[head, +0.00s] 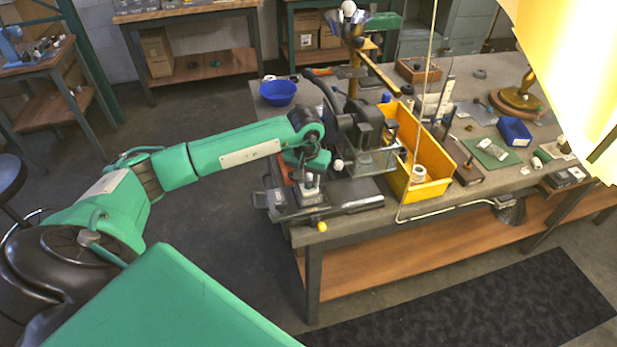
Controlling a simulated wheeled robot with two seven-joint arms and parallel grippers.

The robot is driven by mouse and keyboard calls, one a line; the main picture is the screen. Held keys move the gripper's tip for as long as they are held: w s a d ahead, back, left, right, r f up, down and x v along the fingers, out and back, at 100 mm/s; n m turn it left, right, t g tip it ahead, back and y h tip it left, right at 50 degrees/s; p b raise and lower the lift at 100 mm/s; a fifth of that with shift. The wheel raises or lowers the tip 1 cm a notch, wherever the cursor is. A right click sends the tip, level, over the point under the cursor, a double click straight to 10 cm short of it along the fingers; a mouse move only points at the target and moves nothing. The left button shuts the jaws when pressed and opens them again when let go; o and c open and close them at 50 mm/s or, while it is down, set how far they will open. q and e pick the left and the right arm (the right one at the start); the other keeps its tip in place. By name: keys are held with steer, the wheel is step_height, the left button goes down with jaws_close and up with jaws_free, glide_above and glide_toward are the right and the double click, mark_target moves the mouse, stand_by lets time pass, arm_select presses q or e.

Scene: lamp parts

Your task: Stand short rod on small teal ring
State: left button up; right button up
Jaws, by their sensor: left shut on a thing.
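My left gripper (308,172) is at the left end of the workbench, pointing down over the grey metal tool there. It is shut on a small pale piece (310,184), mostly hidden by the fingers; I cannot tell for sure that this is the short rod. I cannot make out the small teal ring with certainty. A small green part (537,163) lies at the right of the bench, too small to tell its shape. My right gripper is out of view.
A grey vise-like tool (345,196) and a machine (370,135) stand close to the gripper. A yellow bin (432,160), blue bowl (278,92), blue bin (514,131) and green mat (492,149) are on the workbench (405,205). A large yellow shape (575,60) blocks the upper right.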

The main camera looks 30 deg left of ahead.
arm_select(q)
steer(key=shift+f+b, duration=0.2)
steer(key=shift+b, duration=0.25)
stand_by(0.3)
steer(key=o, duration=1)
steer(key=shift+o, duration=0.2)
step_height(320, 180, up, 14)
steer(key=s+b, duration=0.1)
steer(key=b, duration=0.2)
steer(key=shift+s+d, duration=0.15)
steer(key=shift+s, duration=0.15)
steer(key=shift+f, duration=0.15)
